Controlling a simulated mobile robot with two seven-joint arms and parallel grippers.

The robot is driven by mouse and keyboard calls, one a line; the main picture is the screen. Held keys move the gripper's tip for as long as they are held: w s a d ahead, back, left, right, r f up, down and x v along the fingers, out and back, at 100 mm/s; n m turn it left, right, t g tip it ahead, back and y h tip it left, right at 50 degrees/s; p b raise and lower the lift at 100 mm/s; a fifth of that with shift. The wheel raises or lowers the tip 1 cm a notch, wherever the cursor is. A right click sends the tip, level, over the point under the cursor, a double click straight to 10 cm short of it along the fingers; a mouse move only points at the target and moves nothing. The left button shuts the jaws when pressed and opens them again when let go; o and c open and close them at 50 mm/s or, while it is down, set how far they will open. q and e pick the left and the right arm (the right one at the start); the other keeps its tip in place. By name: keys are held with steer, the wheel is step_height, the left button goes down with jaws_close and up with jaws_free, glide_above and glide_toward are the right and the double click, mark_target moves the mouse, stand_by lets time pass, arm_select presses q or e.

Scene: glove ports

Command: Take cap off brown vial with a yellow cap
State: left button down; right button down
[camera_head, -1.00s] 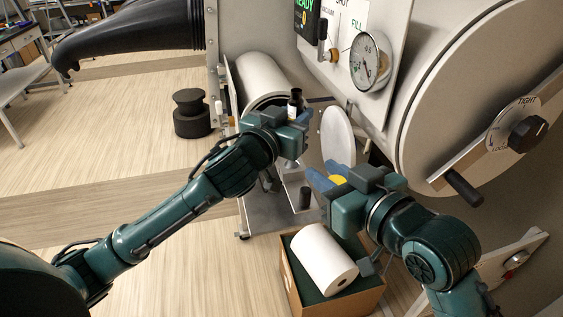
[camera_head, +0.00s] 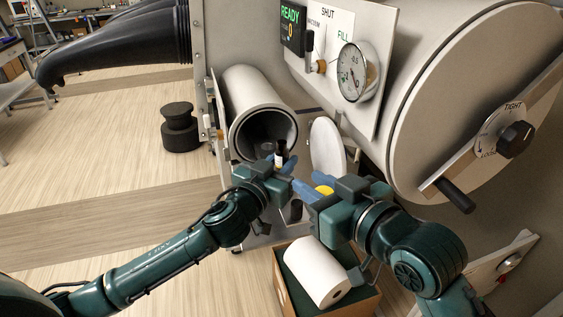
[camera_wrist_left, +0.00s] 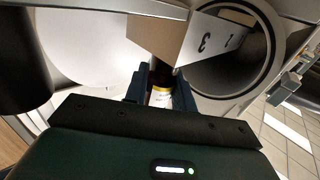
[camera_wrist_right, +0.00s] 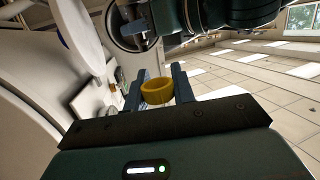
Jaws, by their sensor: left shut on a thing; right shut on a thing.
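The brown vial (camera_head: 281,154), dark with a white label, is upright in my left gripper (camera_head: 284,167) in the head view. My left gripper is shut on it; the vial also shows between the fingers in the left wrist view (camera_wrist_left: 160,96). The yellow cap (camera_head: 324,190) is in my right gripper (camera_head: 308,190), which is shut on it. In the right wrist view the cap (camera_wrist_right: 157,91) is a yellow ring between the fingers, apart from the vial. The right gripper is lower and to the right of the left one.
The open round port tube (camera_head: 262,108) is just behind the left gripper. An oval white door (camera_head: 327,146) stands right of it. A gauge (camera_head: 352,72) and a large round hatch (camera_head: 455,90) are at right. A box (camera_head: 290,292) with a white roll (camera_head: 318,270) is below.

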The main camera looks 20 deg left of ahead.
arm_select(q)
steer(key=shift+f+b, duration=0.6)
steer(key=c, duration=1.2)
jaws_free()
steer(key=shift+o, duration=0.2)
steer(key=shift+r, duration=0.1)
